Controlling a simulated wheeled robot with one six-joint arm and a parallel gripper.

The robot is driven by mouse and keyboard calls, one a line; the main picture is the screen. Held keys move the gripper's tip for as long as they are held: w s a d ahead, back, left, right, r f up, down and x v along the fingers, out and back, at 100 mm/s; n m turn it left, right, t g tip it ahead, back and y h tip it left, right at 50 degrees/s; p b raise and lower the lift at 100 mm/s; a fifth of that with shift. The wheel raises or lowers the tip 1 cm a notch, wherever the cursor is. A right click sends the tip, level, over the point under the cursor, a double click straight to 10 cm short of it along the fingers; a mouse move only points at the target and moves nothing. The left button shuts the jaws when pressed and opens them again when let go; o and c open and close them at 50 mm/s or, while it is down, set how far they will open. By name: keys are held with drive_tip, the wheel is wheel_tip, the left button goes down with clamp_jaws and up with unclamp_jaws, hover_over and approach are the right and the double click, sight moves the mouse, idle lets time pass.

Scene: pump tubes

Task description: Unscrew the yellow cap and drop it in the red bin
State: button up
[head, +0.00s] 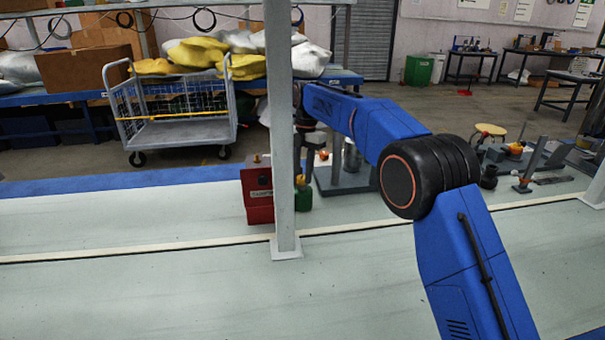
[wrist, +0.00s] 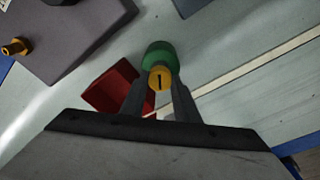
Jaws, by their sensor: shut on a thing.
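The yellow cap (wrist: 159,78) has a dark mark across its top and sits between the fingertips of my gripper (wrist: 160,88) in the wrist view. My gripper is shut on it. The cap is at the near end of a green bottle (wrist: 158,53); whether the two touch cannot be told. In the head view the green bottle (head: 303,199) stands beside the grey post, and my gripper is mostly hidden behind that post. The red bin (head: 258,209) is just left of the bottle, and it also shows beside my left finger in the wrist view (wrist: 108,88).
A grey upright post (head: 281,120) stands in front of the bottle and bin. A grey block (wrist: 85,30) with a brass fitting (wrist: 15,47) lies near the bottle. The front of the bench (head: 140,290) is clear.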

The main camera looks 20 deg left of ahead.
drive_tip(key=shift+n, duration=0.5)
drive_tip(key=shift+n, duration=1.8)
drive_tip(key=o, duration=0.9)
